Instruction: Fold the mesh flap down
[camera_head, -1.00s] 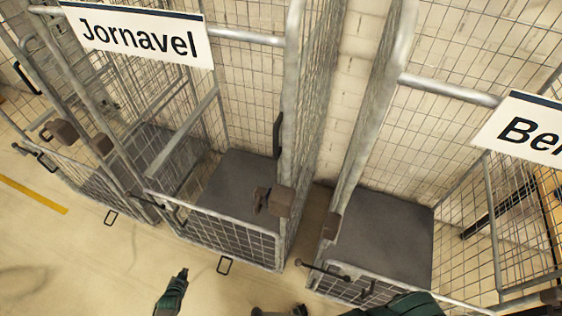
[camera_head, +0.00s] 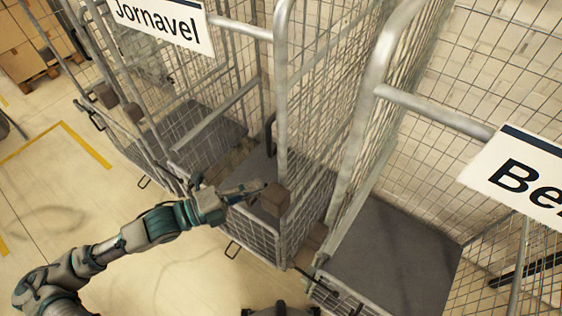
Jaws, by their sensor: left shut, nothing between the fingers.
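The mesh flap (camera_head: 250,235) is a grey wire panel across the low front of the middle cage, below its dark grey deck. My left arm reaches in from the lower left and covers part of the flap's upper edge.
The Jornavel sign (camera_head: 160,22) hangs at the top left. A second cage (camera_head: 392,255) with a "Be…" sign (camera_head: 520,178) stands at the right, with a narrow gap between. Open floor (camera_head: 60,205) lies at the left; boxes stand on a pallet at far left.

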